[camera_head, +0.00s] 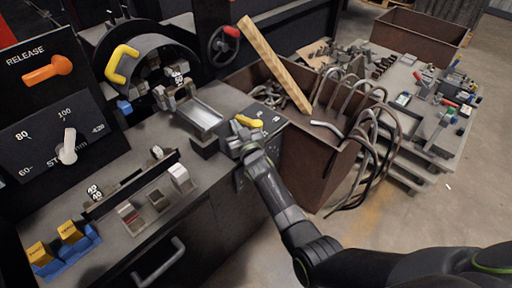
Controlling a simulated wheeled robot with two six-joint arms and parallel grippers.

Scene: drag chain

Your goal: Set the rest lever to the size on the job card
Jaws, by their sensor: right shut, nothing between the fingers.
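My right arm comes in from the lower right, and its gripper (240,141) is at the right end of the dark bench. It is shut and empty, just below a small yellow lever (248,121) on a dark plate with small white marks. I cannot tell whether gripper and lever touch. This yellow lever may be the rest lever; no label confirms it, and its marks are too small to read. I cannot make out a job card. My left gripper is not in view.
A left panel carries an orange RELEASE lever (48,70) and a white dial knob (68,147) among size numbers. A yellow handle (121,63) sits on the round machine. A rusty bin (335,165) with cables and a wooden beam (273,66) stands right of the bench.

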